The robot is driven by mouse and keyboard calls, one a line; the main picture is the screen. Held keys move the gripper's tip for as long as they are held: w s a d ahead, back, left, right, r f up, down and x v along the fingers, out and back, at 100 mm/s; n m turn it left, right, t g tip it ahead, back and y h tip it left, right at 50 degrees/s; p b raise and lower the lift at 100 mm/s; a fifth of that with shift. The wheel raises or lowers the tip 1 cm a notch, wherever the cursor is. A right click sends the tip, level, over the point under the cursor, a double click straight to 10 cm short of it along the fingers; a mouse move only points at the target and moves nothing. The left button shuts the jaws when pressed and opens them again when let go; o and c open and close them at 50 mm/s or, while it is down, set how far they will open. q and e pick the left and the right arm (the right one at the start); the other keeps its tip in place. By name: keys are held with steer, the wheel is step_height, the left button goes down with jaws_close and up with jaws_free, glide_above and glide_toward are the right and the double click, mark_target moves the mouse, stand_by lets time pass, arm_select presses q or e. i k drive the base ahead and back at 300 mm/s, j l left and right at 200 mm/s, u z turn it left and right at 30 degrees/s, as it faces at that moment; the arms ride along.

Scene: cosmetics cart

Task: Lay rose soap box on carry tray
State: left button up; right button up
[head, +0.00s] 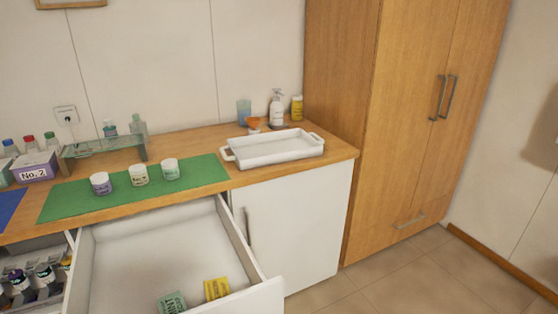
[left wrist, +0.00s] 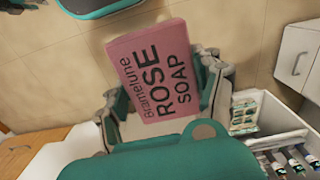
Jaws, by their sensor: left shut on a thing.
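The pink rose soap box (left wrist: 155,70) is held in my left gripper (left wrist: 163,97) in the left wrist view. Its lettered face, reading "ROSE SOAP", is turned to the camera and it sits tilted between the fingers. The gripper is shut on it. The white carry tray (head: 282,157) with end handles stands on the right part of the wooden counter in the head view and looks empty. Neither gripper nor the soap box shows in the head view.
A pump bottle (head: 277,109), a blue cup (head: 244,112) and a yellow container (head: 297,108) stand behind the tray. Several jars stand on the green mat (head: 75,199). A white drawer (head: 262,298) is pulled out below. A tall wooden cabinet (head: 403,130) borders the counter's right.

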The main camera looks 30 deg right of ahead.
mark_target(256, 155)
steer(key=k+z, duration=0.2)
steer(key=z, duration=0.3)
steer(key=k+l+z, duration=0.15)
steer(key=z, duration=0.35)
steer(key=i+l+z, duration=0.2)
steer(key=z, duration=0.25)
steer(key=i+l+z, duration=0.1)
steer(key=i+z, duration=0.6)
steer(key=z, duration=0.2)
steer(key=i+u, duration=0.25)
steer(key=i, duration=0.25)
steer(key=i+u, duration=0.25)
steer(key=i, duration=0.25)
steer(key=i+j+u, duration=0.1)
steer(key=u, duration=0.35)
steer(key=i+u, duration=0.2)
steer(key=u, duration=0.2)
steer(key=i+u, duration=0.15)
steer(key=u, duration=0.3)
steer(key=i+u, duration=0.15)
steer(key=u, duration=0.25)
